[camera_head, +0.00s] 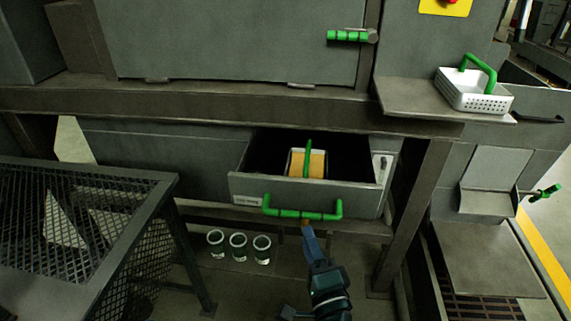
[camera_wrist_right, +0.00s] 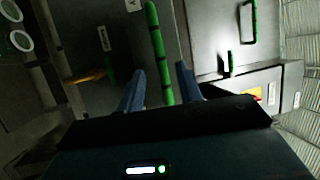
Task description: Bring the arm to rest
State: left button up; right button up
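My right gripper (camera_head: 307,229) is just below the green handle (camera_head: 302,214) of a grey drawer (camera_head: 300,191). In the right wrist view its two blue fingers (camera_wrist_right: 160,72) stand apart. The green handle (camera_wrist_right: 157,48) runs between or just beyond them, with a gap on both sides; I cannot tell its exact depth. The drawer is pulled out. A white container (camera_head: 294,166) with orange-yellow contents and a green handle sits inside it. My left gripper is in neither view.
A white perforated basket (camera_head: 476,102) with a green handle stands on a shelf at the upper right. Several white-rimmed cups (camera_head: 238,246) stand below the drawer. A mesh-sided frame (camera_head: 75,220) is at the left, and a metal post (camera_head: 412,205) is right of the drawer.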

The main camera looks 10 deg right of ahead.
jog(key=s+a+f+n+g+y, duration=0.2)
jog(key=s+f+n+g+y, duration=0.25)
jog(key=s+n+g, duration=0.7)
jog(key=s+d+f+n+g+h, duration=0.3)
jog(key=s+d+n+g+h, duration=0.35)
jog(key=d, duration=0.55)
pick_arm(q)
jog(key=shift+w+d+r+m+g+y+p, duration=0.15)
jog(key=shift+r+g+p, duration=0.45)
jog(key=shift+p, duration=2.3)
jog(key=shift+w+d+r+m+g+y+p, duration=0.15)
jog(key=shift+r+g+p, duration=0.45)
jog(key=shift+p, duration=2.35)
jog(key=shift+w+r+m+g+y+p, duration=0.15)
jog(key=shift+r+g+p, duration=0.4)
jog(key=shift+p, duration=2.35)
pick_arm(e)
jog(key=w+a+r+t+y, duration=0.3)
jog(key=a+r+t, duration=0.3)
jog(key=r+t, duration=0.2)
jog(key=shift+w+a+r+n+t, duration=0.25)
jog(key=shift+w+r+n+t, duration=0.25)
jog(key=shift+r, duration=0.7)
